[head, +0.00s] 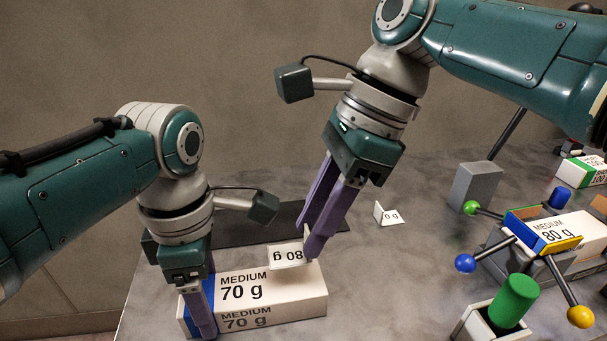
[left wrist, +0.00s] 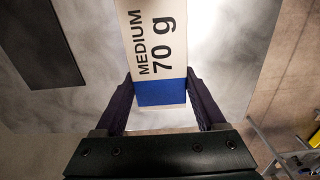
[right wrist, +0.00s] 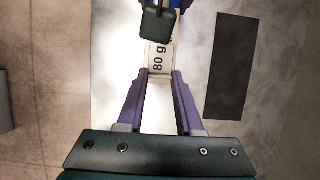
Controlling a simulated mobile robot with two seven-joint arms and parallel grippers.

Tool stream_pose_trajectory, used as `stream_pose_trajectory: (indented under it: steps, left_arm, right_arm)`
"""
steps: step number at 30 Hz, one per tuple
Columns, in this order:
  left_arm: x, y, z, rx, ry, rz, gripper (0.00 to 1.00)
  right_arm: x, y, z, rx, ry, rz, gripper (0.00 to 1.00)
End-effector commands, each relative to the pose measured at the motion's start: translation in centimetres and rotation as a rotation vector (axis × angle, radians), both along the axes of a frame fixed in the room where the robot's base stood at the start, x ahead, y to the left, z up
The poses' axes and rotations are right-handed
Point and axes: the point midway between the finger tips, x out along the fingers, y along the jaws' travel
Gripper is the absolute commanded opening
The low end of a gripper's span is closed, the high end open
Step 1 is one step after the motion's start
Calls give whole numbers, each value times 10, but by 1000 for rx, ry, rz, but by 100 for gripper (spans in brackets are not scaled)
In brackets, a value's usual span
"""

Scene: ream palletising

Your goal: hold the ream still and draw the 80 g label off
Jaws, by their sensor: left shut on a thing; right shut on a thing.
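A white ream (head: 265,292) with a blue end band lies on the grey table and reads "MEDIUM 70 g". My left gripper (head: 202,322) is shut across its blue end; the left wrist view shows the ream (left wrist: 158,60) between both fingers. A white label (head: 287,256) reading "80 g", upside down in the head view, is at the ream's far upper edge. My right gripper (head: 308,246) is shut on the label's right end. The right wrist view shows the label (right wrist: 160,62) at the fingertips. I cannot tell whether the label still touches the ream.
A dark mat (head: 265,222) lies behind the ream. A small folded card (head: 388,215) stands to the right. Further right are a fixture with coloured knobs (head: 465,263) holding an 80 g ream (head: 548,228), a grey block (head: 475,187) and a green cylinder (head: 513,300).

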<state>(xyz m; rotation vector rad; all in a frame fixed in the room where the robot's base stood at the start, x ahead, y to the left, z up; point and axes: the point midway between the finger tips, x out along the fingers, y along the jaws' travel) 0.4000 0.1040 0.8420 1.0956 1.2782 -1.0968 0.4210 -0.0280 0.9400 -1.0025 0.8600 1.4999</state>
Motion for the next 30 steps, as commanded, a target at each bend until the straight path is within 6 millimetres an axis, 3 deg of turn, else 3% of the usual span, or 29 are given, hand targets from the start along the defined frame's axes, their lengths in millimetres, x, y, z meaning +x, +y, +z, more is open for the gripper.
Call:
stream_pose_trajectory:
  steps: [8, 21, 29, 30]
  left_arm:
    - [0, 0, 0, 1, 0, 1, 6]
    - [0, 0, 0, 1, 0, 1, 6]
    - [0, 0, 0, 1, 0, 1, 6]
    - [0, 0, 0, 1, 0, 1, 73]
  right_arm:
    - [0, 0, 1, 1, 0, 0, 0]
    - [0, 0, 30, 1, -1, 0, 0]
    - [0, 0, 30, 1, 0, 0, 0]
    - [0, 0, 30, 1, 0, 0, 0]
